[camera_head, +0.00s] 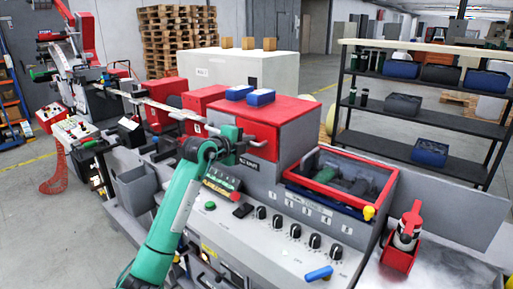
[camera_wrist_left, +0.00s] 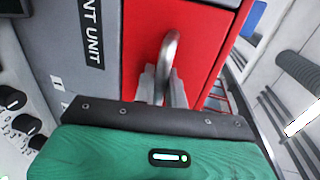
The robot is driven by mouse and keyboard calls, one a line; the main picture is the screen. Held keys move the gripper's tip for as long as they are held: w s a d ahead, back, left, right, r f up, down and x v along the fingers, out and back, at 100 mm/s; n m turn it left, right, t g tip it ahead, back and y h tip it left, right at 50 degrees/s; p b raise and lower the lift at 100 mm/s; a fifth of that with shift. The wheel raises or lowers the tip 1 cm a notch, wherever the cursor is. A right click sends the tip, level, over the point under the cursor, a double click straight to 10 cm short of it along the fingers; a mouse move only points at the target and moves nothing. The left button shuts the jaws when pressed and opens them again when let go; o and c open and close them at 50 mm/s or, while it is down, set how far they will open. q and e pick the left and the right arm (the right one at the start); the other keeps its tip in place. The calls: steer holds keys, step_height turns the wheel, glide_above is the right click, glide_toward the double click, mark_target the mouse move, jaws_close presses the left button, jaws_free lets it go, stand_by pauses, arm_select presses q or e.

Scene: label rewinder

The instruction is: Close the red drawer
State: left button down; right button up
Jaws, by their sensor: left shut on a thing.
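The red drawer (camera_head: 259,137) shows its red front under the red top of a grey cabinet on the machine. In the left wrist view its red front (camera_wrist_left: 140,50) fills the middle, with a curved metal handle (camera_wrist_left: 171,50). My left gripper (camera_head: 240,143) is at this front. In the left wrist view the fingers of my left gripper (camera_wrist_left: 162,86) are shut on the handle, one on each side. The green wrist body hides the lower part of that view. I cannot tell how far the drawer stands out. My right gripper is not in view.
Blue and white blocks (camera_head: 261,97) lie on the cabinet's red top. A red-rimmed bin (camera_head: 322,190) with dark tools is to the right. Below is a control panel with black knobs (camera_head: 295,231). A red bottle holder (camera_head: 402,257) stands at the right.

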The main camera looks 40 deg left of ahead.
arm_select(q)
steer(key=shift+d+r, duration=0.1)
steer(key=c, duration=1.8)
jaws_free()
steer(key=shift+s, duration=0.4)
steer(key=b+v, duration=0.2)
steer(key=v, duration=0.4)
steer(key=b+v, duration=0.3)
steer(key=v, duration=0.4)
steer(key=shift+a, duration=0.25)
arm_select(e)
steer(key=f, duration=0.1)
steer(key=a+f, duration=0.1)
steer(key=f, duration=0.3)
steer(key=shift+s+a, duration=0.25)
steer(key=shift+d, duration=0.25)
